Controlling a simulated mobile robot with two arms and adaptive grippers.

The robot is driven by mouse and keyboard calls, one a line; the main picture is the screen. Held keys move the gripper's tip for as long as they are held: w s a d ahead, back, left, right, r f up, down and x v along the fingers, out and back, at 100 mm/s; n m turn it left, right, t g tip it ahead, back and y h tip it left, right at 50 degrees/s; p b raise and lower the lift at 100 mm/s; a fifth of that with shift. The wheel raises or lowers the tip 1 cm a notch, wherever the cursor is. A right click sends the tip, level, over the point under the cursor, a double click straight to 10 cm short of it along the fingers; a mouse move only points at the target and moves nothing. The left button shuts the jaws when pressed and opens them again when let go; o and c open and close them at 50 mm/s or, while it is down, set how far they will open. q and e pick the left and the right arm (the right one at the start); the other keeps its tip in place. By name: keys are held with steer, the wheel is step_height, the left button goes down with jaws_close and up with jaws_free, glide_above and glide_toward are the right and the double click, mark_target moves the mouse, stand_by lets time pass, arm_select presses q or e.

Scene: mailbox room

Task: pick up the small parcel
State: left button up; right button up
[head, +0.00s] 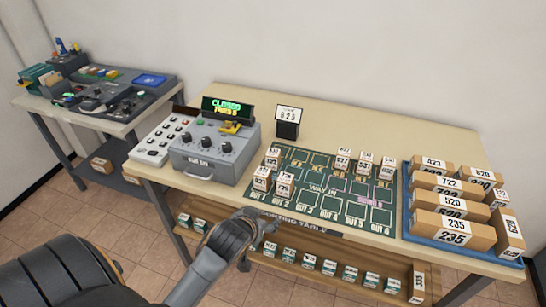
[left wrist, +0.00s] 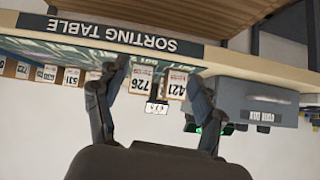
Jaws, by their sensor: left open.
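Several small white-fronted parcels with printed numbers stand on the green sorting mat (head: 325,196). Two stand at its near left corner: one small parcel (head: 262,179) and another (head: 284,184) beside it. My left gripper (head: 252,228) is open at the table's front edge, in front of and below these two. The left wrist view is upside down; there my left gripper (left wrist: 158,88) has its fingers apart, with parcel 726 (left wrist: 143,80) and parcel 421 (left wrist: 175,84) beyond and between them. Nothing is held. My right gripper is out of view.
A blue tray (head: 407,228) with several larger numbered boxes is at the right. A grey machine (head: 214,155) with a "CLOSED" display stands left of the mat. A number stand (head: 288,122) is behind. The lower shelf (head: 395,283) holds more small parcels. A second cluttered table (head: 90,112) is far left.

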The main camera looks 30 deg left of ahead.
arm_select(q)
steer(key=w+a+r+n+t+y, duration=0.2)
steer(key=w+a+r+t, duration=0.1)
steer(key=w+a+r, duration=0.5)
glide_toward(273, 153)
steer(key=shift+w+a+f+p, duration=0.4)
steer(key=shift+w+a+f, duration=0.15)
steer(key=shift+w+f, duration=0.25)
steer(key=shift+w+a+f+t+p, duration=0.1)
steer(key=shift+w+t+p, duration=0.05)
steer(key=shift+w, duration=0.3)
steer(key=shift+w+a+f+t+p, duration=0.15)
steer(key=shift+w, duration=0.25)
steer(key=shift+p+x, duration=0.3)
steer(key=shift+x, duration=1.7)
steer(key=shift+d, duration=0.1)
steer(key=shift+c, duration=0.4)
steer(key=c, duration=1.2)
steer(key=shift+c, duration=0.2)
